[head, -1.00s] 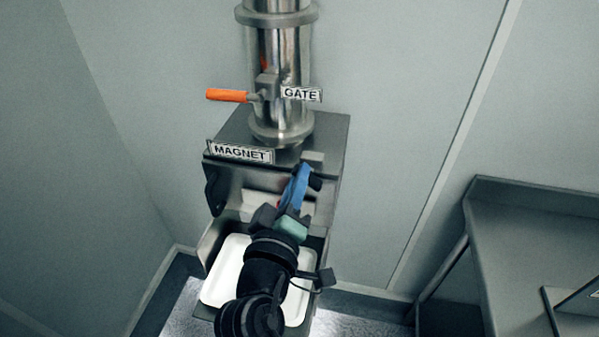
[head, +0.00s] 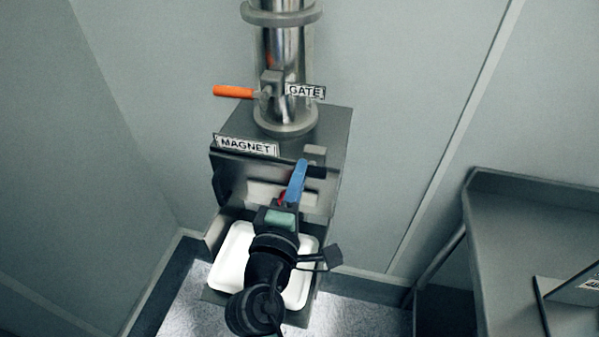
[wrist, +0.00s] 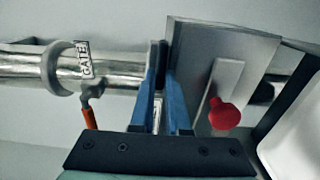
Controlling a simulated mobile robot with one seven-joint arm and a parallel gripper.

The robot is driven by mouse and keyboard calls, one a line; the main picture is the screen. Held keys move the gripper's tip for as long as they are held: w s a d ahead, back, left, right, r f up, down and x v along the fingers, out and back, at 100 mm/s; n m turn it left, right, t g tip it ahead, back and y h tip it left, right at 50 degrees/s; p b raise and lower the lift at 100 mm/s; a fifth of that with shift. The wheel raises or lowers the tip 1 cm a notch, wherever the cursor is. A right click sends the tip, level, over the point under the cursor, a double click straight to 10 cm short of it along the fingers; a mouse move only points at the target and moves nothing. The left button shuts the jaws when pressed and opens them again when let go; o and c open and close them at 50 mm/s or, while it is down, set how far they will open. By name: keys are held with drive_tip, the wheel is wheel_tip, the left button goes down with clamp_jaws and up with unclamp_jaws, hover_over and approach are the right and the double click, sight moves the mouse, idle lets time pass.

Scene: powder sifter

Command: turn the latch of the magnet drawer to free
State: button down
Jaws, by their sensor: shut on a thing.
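The magnet drawer is the steel box under the MAGNET label (head: 246,146). Its latch (head: 322,172) is a dark bar at the upper right of the drawer front, just below a small grey block. My gripper (head: 301,166), with blue fingers, is shut on the latch bar. In the wrist view the dark latch (wrist: 159,52) shows between the fingertips, and part of it is hidden by them. The drawer's red knob (wrist: 222,113) stands to the right of the fingers in the wrist view; in the head view it is mostly hidden behind my gripper.
Above the box rises a steel pipe with an orange gate handle (head: 233,91) and a GATE label (head: 305,91). A white tray (head: 236,257) lies below the drawer, under my arm. A grey bench (head: 540,210) stands at the right. Walls close in behind and left.

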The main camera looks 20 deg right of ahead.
idle(0.4)
drive_tip(key=c, duration=0.9)
unclamp_jaws()
drive_tip(key=b+v, duration=0.3)
drive_tip(key=v, duration=1)
drive_tip(key=shift+b, duration=0.35)
